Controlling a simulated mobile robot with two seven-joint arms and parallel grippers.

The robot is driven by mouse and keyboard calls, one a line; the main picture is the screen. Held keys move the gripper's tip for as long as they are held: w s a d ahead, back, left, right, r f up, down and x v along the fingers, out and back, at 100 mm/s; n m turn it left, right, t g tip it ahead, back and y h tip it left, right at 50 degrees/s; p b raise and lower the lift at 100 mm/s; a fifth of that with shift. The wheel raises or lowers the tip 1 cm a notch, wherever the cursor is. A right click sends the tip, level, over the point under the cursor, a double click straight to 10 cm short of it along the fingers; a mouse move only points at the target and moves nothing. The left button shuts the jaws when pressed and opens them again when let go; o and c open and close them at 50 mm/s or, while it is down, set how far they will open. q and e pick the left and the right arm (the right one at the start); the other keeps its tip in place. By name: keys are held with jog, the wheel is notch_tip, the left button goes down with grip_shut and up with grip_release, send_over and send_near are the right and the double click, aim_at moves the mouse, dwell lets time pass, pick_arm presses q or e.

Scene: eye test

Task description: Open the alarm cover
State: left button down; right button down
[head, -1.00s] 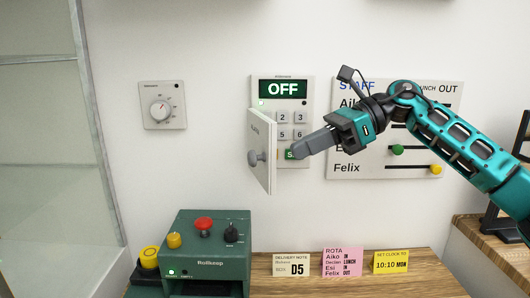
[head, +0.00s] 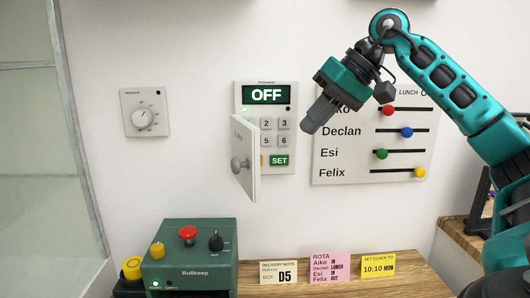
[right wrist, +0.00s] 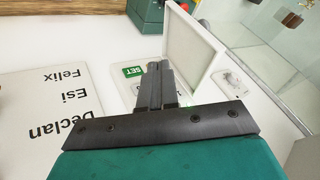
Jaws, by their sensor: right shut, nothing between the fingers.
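The alarm panel (head: 266,95) is on the wall, its display reading OFF. Its white cover (head: 246,145) is hinged at the panel's left side and stands swung open, jutting out from the wall, with a grey knob (head: 238,165) on its outer face. Keys 2, 3, 5, 6 and a green SET key (head: 279,160) are exposed; the cover hides the left key column. My right gripper (head: 308,128) is shut and empty, right of the panel, in front of the staff board and apart from the cover. The right wrist view shows the cover's inner face (right wrist: 190,48) beyond the fingertips.
The staff board (head: 335,176) with coloured sliders hangs right of the panel. A dial (head: 142,117) is on the wall at left. Below, a green machine (head: 190,262) and several note cards (head: 330,266) stand on a wooden shelf (head: 420,275). A glass cabinet (head: 40,150) is far left.

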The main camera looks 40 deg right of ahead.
aim_at(236, 158)
jog(key=w+a+f, duration=0.6)
jog(key=f, duration=0.2)
jog(key=shift+w+a, duration=0.3)
jog(key=shift+a, duration=0.05)
jog(key=shift+a, duration=0.1)
jog(key=shift+w+a+r+p, duration=0.1)
jog(key=shift+w+a+p, duration=0.15)
jog(key=shift+a, duration=0.35)
jog(key=shift+w+a+p, duration=0.15)
jog(key=shift+a+p, duration=0.05)
jog(key=shift+a, duration=0.4)
jog(key=shift+w+a+p, duration=0.25)
jog(key=shift+a, duration=0.25)
jog(key=shift+w+a+p, duration=0.2)
jog(key=shift+w+a, duration=0.05)
jog(key=shift+a, duration=0.2)
jog(key=shift+w+a, duration=0.35)
jog(key=shift+a, duration=0.1)
pick_arm(q)
jog(key=shift+w+a+r, duration=0.25)
jog(key=shift+a+r, duration=0.05)
jog(key=shift+r, duration=0.2)
jog(key=shift+w+a+r, duration=0.25)
jog(key=shift+r, duration=0.2)
pick_arm(e)
jog(key=shift+w+a, duration=0.5)
jog(key=shift+a, duration=0.05)
